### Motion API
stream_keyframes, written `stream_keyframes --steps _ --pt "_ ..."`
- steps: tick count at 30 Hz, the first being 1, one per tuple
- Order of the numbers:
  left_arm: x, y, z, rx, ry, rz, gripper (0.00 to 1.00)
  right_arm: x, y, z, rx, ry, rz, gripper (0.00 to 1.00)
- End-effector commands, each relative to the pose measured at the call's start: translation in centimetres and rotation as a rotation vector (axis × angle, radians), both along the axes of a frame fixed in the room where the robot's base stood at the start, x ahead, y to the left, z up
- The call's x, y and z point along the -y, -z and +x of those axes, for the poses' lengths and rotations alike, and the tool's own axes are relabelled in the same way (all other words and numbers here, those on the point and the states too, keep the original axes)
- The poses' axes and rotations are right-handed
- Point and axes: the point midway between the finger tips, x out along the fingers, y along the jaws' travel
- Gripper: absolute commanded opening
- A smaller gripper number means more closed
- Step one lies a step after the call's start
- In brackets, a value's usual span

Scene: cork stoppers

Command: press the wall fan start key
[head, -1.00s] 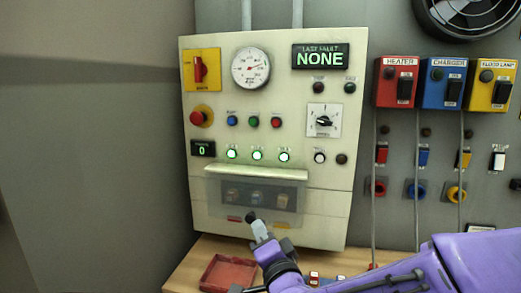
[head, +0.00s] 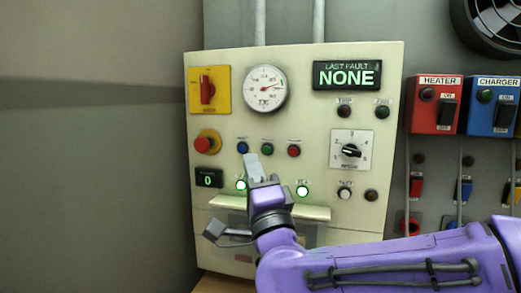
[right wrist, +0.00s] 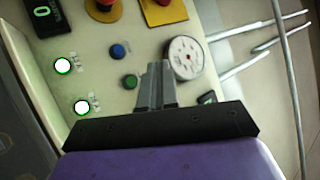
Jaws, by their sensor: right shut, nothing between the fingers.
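A cream control panel (head: 225,120) fills the middle of the head view. It carries a row of small keys: blue (head: 242,147), green (head: 267,149) and red (head: 293,151); their labels are too small to read. The fan (head: 493,28) is partly visible at the top right. My right gripper (head: 253,160) is shut and empty, with its tips just below the gap between the blue and green keys in the head view. In the right wrist view, the green key (right wrist: 129,81) and blue key (right wrist: 119,51) lie left of the fingers; contact cannot be told. The left gripper is not in view.
A projecting ledge (head: 312,212) is lower down. A red mushroom button (head: 203,145), gauge (head: 265,90) and rotary dial (head: 351,150) are nearby. Heater (head: 436,104) and charger (head: 493,106) boxes are at right.

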Motion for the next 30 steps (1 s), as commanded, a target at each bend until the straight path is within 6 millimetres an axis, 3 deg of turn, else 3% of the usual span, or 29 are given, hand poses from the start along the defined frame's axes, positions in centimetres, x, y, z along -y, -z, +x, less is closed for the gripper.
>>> stream_keyframes --steps 14,18,30 --pt "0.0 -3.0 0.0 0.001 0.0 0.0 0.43 1.6 -0.2 5.9 -0.003 -0.002 -0.002 0.0" --pt "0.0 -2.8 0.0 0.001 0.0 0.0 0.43 2.2 0.0 7.4 -0.002 -0.001 -0.002 0.0" --pt "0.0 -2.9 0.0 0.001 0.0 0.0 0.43 2.3 0.1 8.3 -0.002 -0.005 -0.002 0.0"
